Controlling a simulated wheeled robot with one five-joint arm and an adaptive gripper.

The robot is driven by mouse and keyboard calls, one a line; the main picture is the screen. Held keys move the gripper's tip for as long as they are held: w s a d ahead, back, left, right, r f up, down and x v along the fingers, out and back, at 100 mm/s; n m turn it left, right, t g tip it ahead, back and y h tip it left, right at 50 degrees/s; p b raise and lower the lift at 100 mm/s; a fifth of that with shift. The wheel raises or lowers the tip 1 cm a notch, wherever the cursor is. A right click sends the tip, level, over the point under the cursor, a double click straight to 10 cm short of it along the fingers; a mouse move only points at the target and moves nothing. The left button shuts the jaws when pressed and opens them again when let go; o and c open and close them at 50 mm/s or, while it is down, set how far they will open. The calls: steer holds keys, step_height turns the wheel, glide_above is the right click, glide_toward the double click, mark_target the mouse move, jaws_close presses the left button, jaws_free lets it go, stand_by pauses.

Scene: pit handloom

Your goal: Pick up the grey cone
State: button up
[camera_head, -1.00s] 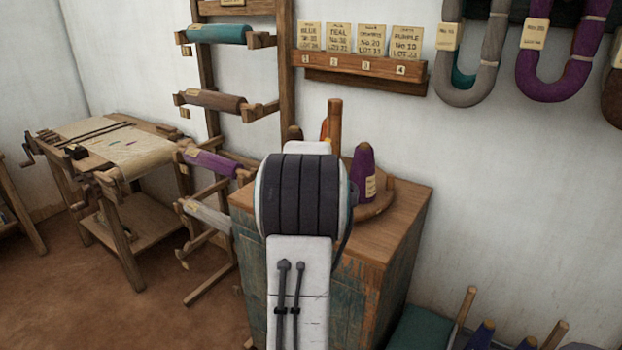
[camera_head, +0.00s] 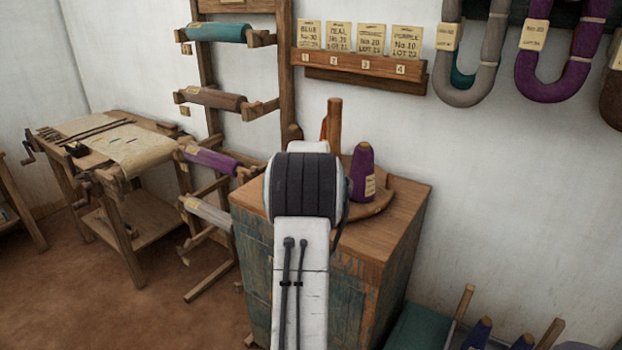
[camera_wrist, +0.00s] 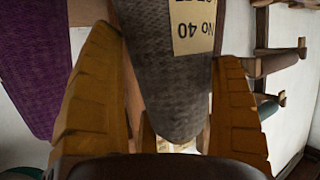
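In the wrist view, the grey cone (camera_wrist: 172,75) fills the middle of the picture, with a cream label reading "No 40". Its narrow end points toward my palm at the bottom. My gripper (camera_wrist: 168,95) has orange-brown fingers, one on each side of the cone. A gap shows between the left finger and the cone; the right finger is close to the cone's edge, and contact there is unclear. In the head view, my arm hides the grey cone and nearly all of the gripper.
A purple cone (camera_head: 362,175) stands right of my arm on a round wooden stand (camera_head: 381,200) with a tall post (camera_head: 334,125). The stand is on a wooden cabinet (camera_head: 397,225). The purple cone also shows at left in the wrist view (camera_wrist: 35,65). A roller rack (camera_head: 205,90) stands left.

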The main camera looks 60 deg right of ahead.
steer(key=c, duration=0.8)
steer(key=shift+r, duration=0.2)
